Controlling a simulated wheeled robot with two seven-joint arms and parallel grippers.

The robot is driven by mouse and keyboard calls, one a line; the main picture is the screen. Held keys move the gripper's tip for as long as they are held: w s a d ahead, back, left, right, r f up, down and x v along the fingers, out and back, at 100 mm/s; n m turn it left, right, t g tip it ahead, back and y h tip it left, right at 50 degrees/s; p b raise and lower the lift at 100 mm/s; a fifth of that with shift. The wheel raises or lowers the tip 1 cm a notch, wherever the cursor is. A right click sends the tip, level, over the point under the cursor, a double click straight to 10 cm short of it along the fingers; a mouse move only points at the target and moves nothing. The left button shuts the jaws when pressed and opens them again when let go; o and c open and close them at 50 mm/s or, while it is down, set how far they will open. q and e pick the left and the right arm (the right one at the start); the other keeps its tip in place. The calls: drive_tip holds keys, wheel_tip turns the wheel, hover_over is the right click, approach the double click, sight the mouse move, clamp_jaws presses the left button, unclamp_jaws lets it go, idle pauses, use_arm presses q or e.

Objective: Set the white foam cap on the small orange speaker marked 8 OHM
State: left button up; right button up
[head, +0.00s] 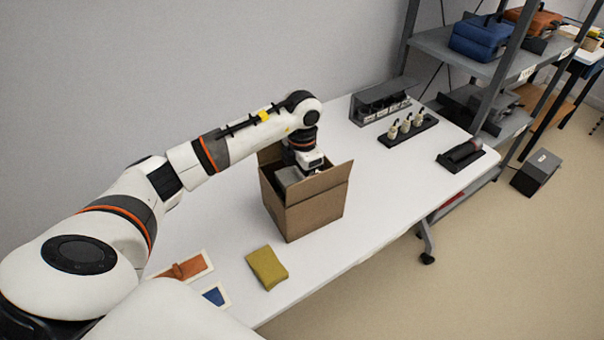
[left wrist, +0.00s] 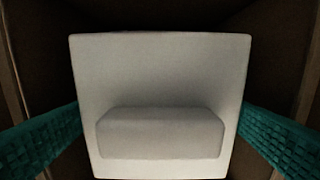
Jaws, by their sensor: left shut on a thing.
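The white foam cap (left wrist: 160,72) fills the middle of the left wrist view, a pale square block with a raised ridge. My left gripper (left wrist: 160,130) is shut on it, with a teal finger pad at each side. In the head view my left gripper (head: 310,162) reaches down into the open cardboard box (head: 312,212), and its fingertips are hidden by the box walls. I cannot make out an orange speaker marked 8 OHM in either view. Most of the box's inside is hidden. My right gripper is not in view.
An olive pouch (head: 267,268) lies in front of the box, with an orange item (head: 183,270) and a blue item (head: 214,295) to its left. A black rack of small bottles (head: 407,130) and a grey holder (head: 372,106) stand behind. A shelf (head: 440,42) is at right.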

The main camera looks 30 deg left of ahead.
use_arm(q)
drive_tip(key=shift+f+b, duration=0.5)
drive_tip(key=shift+f, duration=0.1)
drive_tip(key=o, duration=0.6)
drive_tip(key=shift+r, duration=0.25)
wheel_tip(320, 180, up, 13)
drive_tip(key=shift+f, duration=0.1)
